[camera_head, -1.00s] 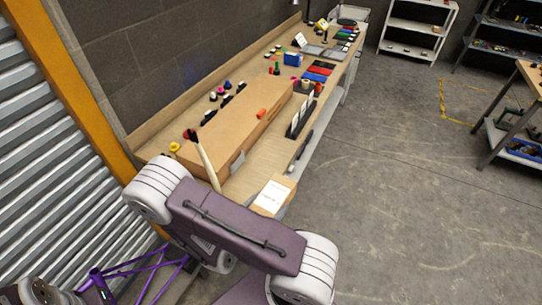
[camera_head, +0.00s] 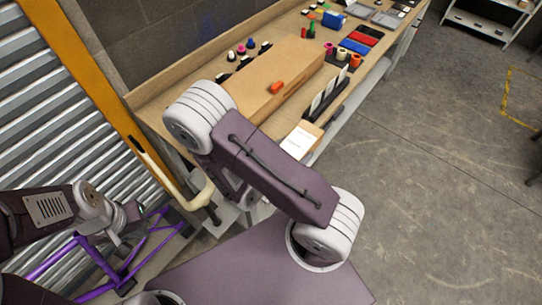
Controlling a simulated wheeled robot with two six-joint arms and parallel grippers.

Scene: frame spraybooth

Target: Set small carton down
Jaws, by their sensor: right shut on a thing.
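The small carton (camera_head: 302,141) is a brown box with a white label on top, seen just beyond my right arm's purple link, by the bench's (camera_head: 285,127) near end. That link hides my right gripper and the carton's underside. The carton keeps its place beside the arm as the arm moves, so it appears held. I cannot tell whether it touches the bench. My left gripper (camera_head: 130,213) is at the left, low by a purple frame, far from the carton. It is small and dark, and its jaws cannot be made out.
A black rack (camera_head: 326,100) with white cards stands beyond the carton. A cream tube (camera_head: 175,173) and purple frame (camera_head: 50,262) are at the left. Floor at right is clear.

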